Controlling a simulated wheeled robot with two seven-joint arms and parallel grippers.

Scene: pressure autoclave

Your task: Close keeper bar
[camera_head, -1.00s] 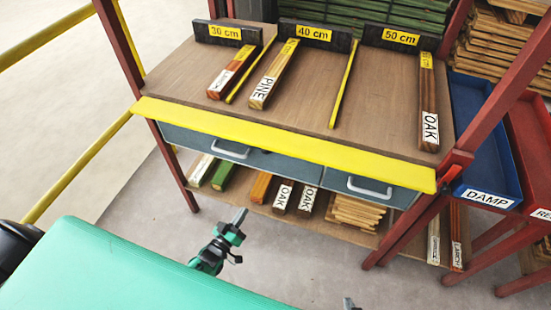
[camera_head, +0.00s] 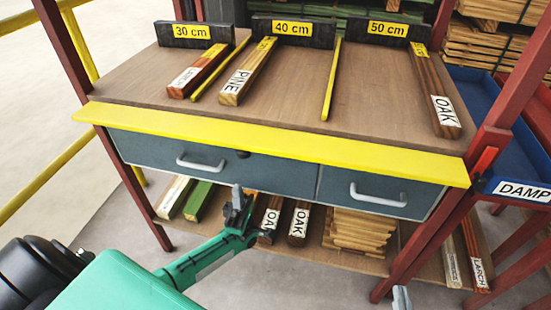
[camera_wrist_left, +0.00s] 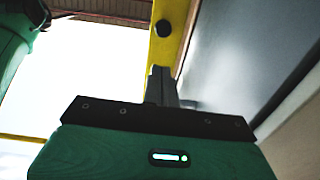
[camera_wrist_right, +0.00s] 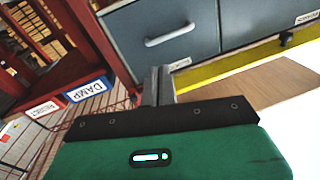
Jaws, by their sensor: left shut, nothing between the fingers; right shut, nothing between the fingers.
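A long yellow bar (camera_head: 270,139) runs along the front edge of the wooden bench. A short orange-red piece (camera_head: 485,161) with a black bracket sits on the right red post. No part is labelled keeper bar, so I cannot tell which it is. My left gripper (camera_head: 238,193) is shut and empty, just below the left drawer in the head view. In the left wrist view its fingertips (camera_wrist_left: 162,72) point toward a yellow strip (camera_wrist_left: 166,45) with a black knob. My right gripper (camera_head: 402,296) shows at the bottom edge; its shut fingertips (camera_wrist_right: 158,72) are below a drawer handle.
Two grey drawers (camera_head: 215,175) with white handles sit under the yellow bar. Labelled timber pieces (camera_head: 245,72) lie on the bench, and more stock lies on the shelf below. A blue DAMP tray (camera_head: 520,189) stands at the right. A yellow rail (camera_head: 45,180) is at left.

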